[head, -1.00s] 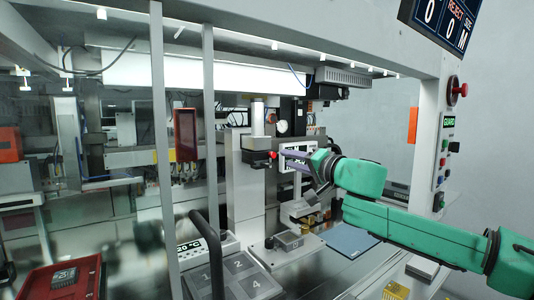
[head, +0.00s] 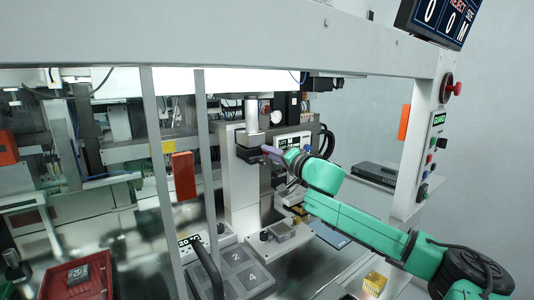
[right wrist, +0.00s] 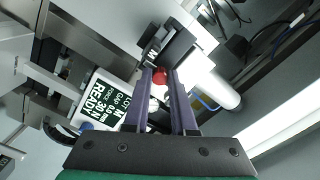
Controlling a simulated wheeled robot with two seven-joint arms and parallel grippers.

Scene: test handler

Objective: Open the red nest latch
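A small red ball-shaped knob (right wrist: 160,76), the only part near the gripper that fits the red nest latch, shows in the right wrist view. It sits against a dark block that also shows in the head view (head: 252,148). My right gripper (right wrist: 160,79) has its two purple fingers apart, with the knob between the tips. I see no clear squeeze on it. In the head view the right gripper (head: 271,151) reaches the dark block from the right and hides the knob. My left gripper is not in view.
A display reading READY (right wrist: 103,98) stands close beside the fingers. A grey post (head: 160,160) and a black bar handle (head: 208,268) stand left of the work area. Numbered grey pads (head: 232,268) and a red tray (head: 78,280) lie in front.

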